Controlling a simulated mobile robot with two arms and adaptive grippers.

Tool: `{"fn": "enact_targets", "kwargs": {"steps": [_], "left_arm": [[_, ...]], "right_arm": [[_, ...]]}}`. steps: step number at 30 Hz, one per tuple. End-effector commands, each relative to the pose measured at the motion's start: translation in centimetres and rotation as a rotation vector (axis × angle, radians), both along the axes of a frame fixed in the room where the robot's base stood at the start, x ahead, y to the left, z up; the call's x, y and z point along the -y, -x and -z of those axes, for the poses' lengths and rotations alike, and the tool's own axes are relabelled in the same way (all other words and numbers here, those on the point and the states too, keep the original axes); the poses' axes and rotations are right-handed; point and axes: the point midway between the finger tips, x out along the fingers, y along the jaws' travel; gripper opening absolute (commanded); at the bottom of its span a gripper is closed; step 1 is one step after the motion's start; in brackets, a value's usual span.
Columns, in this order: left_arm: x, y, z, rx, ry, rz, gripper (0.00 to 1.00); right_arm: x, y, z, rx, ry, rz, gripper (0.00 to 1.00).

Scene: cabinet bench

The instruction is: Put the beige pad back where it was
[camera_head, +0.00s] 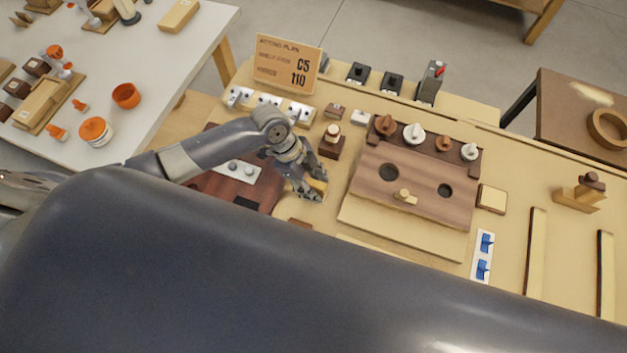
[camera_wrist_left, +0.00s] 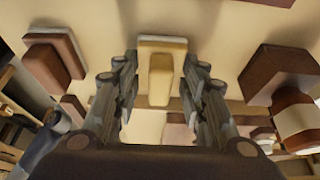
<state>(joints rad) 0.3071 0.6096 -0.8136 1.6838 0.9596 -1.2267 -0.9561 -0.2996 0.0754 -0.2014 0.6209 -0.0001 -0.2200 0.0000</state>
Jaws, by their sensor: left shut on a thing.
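My left gripper (camera_head: 307,188) reaches down onto the bench, left of the dark wooden board. It is shut on a small yellowish-beige piece, which I take as the beige pad (camera_head: 319,187). In the left wrist view the pad (camera_wrist_left: 160,78) is a pale plate with a raised block, between the two fingers (camera_wrist_left: 160,88). The fingers hide part of it in the head view, and I cannot tell whether it touches the bench. A separate beige square with a brown edge (camera_head: 491,198) lies right of the board. My right gripper is not in view.
The wooden board (camera_head: 400,226) with two round holes and a row of knobs stands right of the gripper. A dark block with a white knob (camera_head: 332,143) is close behind it. A reddish-brown board (camera_head: 215,190) lies left. A sign (camera_head: 288,63) stands at the back.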

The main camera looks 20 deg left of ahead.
Motion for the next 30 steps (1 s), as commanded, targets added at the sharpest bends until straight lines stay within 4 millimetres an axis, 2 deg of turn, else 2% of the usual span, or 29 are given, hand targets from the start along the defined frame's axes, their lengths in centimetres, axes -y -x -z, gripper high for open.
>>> {"fn": "enact_targets", "kwargs": {"steps": [11,12,15,24,30], "left_arm": [[0.0,0.0,0.6,0.001,-0.001,0.000,0.17],[0.0,0.0,0.6,0.001,-0.001,0.000,0.41],[0.0,0.0,0.5,0.001,-0.001,0.000,0.59],[0.0,0.0,0.5,0.001,-0.001,0.000,0.59],[-0.6,-0.1,-0.9,0.004,-0.001,0.000,0.59]], "right_arm": [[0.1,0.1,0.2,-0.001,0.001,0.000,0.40],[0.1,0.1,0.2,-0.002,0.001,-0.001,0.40],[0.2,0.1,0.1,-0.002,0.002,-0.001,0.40],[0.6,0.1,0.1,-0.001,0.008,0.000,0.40],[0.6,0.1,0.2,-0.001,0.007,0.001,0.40]]}}
